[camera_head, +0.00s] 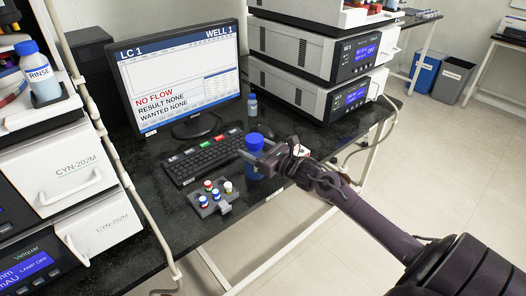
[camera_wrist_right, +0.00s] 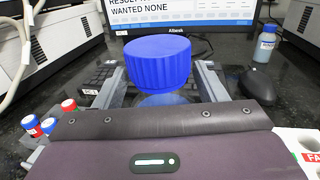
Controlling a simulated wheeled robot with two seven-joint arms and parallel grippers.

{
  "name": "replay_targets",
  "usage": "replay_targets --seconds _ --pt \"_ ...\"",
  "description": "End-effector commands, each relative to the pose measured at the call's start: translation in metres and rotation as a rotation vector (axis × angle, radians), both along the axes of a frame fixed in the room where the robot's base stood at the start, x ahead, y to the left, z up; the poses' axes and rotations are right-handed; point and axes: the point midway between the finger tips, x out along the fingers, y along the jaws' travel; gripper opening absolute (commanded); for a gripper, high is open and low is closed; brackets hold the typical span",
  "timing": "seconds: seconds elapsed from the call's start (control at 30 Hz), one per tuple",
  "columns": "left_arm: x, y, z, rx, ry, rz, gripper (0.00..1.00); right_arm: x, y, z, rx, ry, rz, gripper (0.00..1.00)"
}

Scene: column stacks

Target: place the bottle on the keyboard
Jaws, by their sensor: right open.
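The bottle (camera_head: 255,168) stands upright on the dark bench and has a wide blue cap and a clear bluish body. It lies just right of the black keyboard (camera_head: 205,156). My right gripper (camera_head: 259,157) is open, with its fingers on either side of the bottle below the cap. In the right wrist view the blue cap (camera_wrist_right: 150,62) rises between the two grey fingers (camera_wrist_right: 158,88), and my gripper body hides the lower bottle. Finger contact is unclear. Part of the keyboard (camera_wrist_right: 95,78) shows behind the left finger. My left gripper is out of view.
A rack of capped vials (camera_head: 212,198) sits in front of the keyboard. A monitor (camera_head: 180,75) stands behind it. A small blue-capped bottle (camera_head: 252,106) and a dark mouse (camera_wrist_right: 258,84) are behind the bottle. Instrument stacks flank the bench; a RINSE bottle (camera_head: 42,78) stands on the left one.

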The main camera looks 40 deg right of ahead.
Motion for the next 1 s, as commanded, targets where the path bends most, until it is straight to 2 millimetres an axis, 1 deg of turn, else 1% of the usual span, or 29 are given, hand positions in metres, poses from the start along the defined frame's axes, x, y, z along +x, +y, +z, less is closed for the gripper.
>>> replay_targets --seconds 0.17,0.5,0.7,0.83,1.0 --pt "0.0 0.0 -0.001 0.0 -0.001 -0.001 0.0 -0.018 -0.006 -0.002 -0.003 0.003 0.0 0.65" --pt "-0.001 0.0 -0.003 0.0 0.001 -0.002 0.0 -0.074 -0.021 -0.002 -0.001 0.005 0.0 0.65" --pt "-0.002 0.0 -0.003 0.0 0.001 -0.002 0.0 -0.1 -0.028 -0.001 0.0 0.002 -0.001 0.65" --pt "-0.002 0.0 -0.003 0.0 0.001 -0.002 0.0 -0.11 -0.031 -0.001 -0.001 0.002 0.0 0.65" --pt "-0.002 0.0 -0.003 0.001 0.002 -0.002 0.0 -0.115 -0.033 0.0 -0.001 0.0 0.0 0.65"
